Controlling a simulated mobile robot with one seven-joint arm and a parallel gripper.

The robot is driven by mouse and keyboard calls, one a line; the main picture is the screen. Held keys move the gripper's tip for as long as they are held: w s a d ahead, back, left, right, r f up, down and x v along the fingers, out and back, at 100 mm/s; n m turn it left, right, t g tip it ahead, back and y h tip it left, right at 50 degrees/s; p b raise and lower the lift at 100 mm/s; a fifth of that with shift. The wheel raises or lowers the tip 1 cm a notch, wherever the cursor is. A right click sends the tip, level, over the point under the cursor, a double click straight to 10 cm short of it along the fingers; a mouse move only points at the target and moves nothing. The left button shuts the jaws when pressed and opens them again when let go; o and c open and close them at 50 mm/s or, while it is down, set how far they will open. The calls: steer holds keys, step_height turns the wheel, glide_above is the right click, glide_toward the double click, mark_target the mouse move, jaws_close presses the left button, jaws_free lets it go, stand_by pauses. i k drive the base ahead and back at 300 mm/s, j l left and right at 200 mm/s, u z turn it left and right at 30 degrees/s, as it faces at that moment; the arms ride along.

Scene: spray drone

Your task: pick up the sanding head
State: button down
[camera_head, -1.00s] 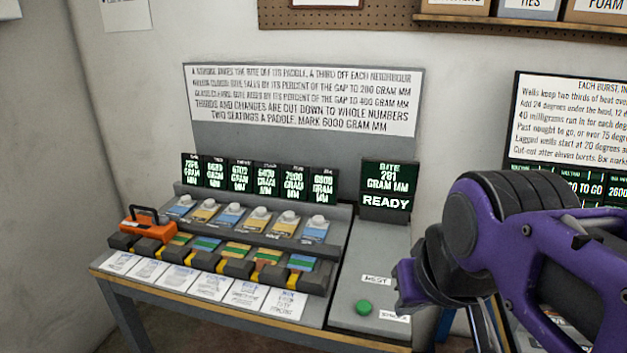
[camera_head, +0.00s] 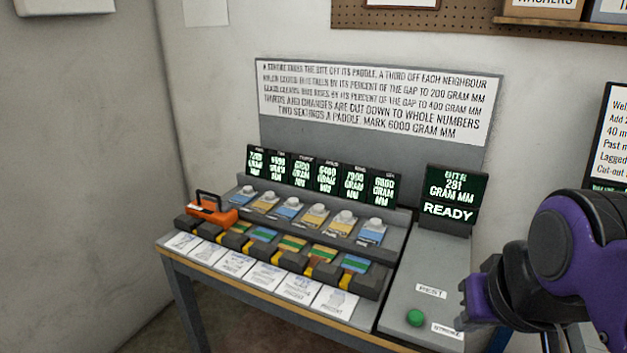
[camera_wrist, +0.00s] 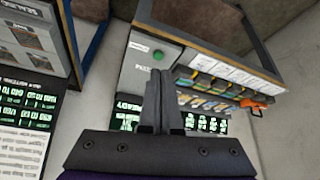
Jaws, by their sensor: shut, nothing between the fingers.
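The sanding head (camera_head: 211,214) is an orange block with a black loop handle on top. It sits at the left end of the row of paddles on the bench. In the wrist view the sanding head (camera_wrist: 253,104) shows at the right, beyond and to the right of my fingers. My gripper (camera_wrist: 160,73) is shut and empty, well apart from the sanding head. In the head view my purple arm is at the right edge, over the right part of the bench, and the fingertips cannot be made out there.
The bench (camera_head: 215,292) carries several paddles, weights and small lit displays (camera_head: 318,178). A green button (camera_head: 415,317) is on the right panel, near my arm. A READY display (camera_head: 452,200) stands behind it. A sign board (camera_head: 375,100) leans at the wall.

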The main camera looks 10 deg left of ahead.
mark_target(221, 214)
steer(key=k+j, duration=0.15)
steer(key=j, duration=0.15)
steer(key=k+j, duration=0.15)
steer(key=j, duration=0.6)
steer(key=k+j+z, duration=0.1)
steer(key=j, duration=0.3)
steer(key=i+j, duration=0.1)
steer(key=j, duration=0.75)
steer(key=i+j, duration=0.15)
steer(key=j, duration=0.25)
steer(key=i+j+z, duration=0.1)
steer(key=j, duration=0.65)
steer(key=i, duration=0.4)
